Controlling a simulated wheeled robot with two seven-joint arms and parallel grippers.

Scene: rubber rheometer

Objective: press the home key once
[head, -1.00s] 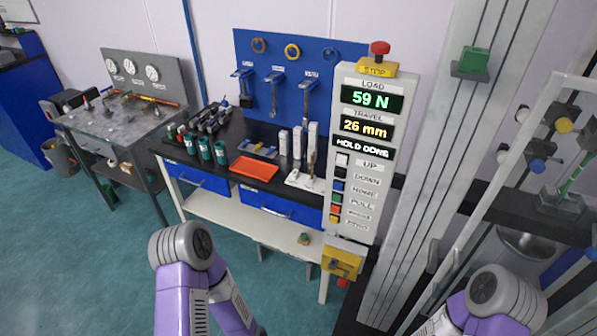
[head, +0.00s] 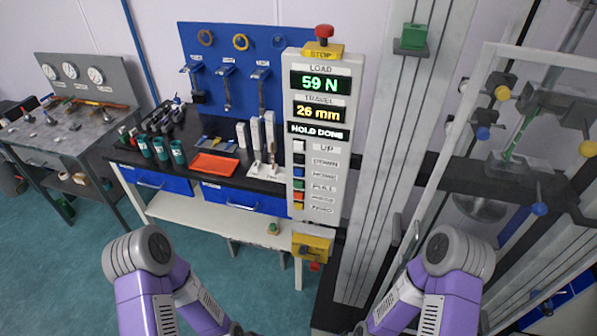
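The control panel (head: 318,240) stands upright in the middle of the head view. Its blue home key (head: 298,172) is in the column of small keys on the left, beside the label HOME (head: 324,174). It is below the black DOWN key (head: 298,159) and above the green PULL key (head: 298,184). The displays (head: 320,109) read 59 N, 26 mm and HOLD DONE. Nothing covers the home key. Only parts of my two arms show at the bottom; both grippers are out of view, and no part of my arms touches the panel.
A red stop button (head: 324,31) tops the panel, and a yellow box (head: 312,246) is low on it. A bench with an orange tray (head: 215,165) stands to the left. A tall grey column and framed machine (head: 490,180) stand to the right. Open floor lies front left.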

